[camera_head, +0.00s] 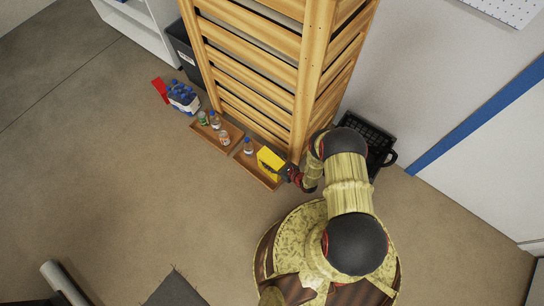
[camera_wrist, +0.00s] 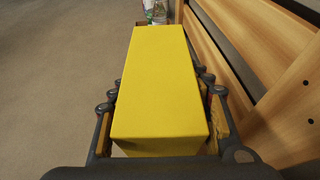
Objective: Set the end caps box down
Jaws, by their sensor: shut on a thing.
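The end caps box is a yellow box (camera_head: 270,161), in front of the wooden slatted rack at the near end of a low wooden tray (camera_head: 262,174). It fills the middle of the wrist view as a long yellow block (camera_wrist: 158,85). My gripper (camera_head: 284,174) is shut on the box, with a finger on each side of it. The underside of the box is hidden, so I cannot tell whether it touches the tray.
The wooden rack (camera_head: 262,72) stands close beside the box. Several bottles (camera_head: 214,122) stand in the low trays. A pack of blue-capped bottles (camera_head: 183,97) is on the floor at left. A black crate (camera_head: 378,143) is at right. The floor at left is mostly clear.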

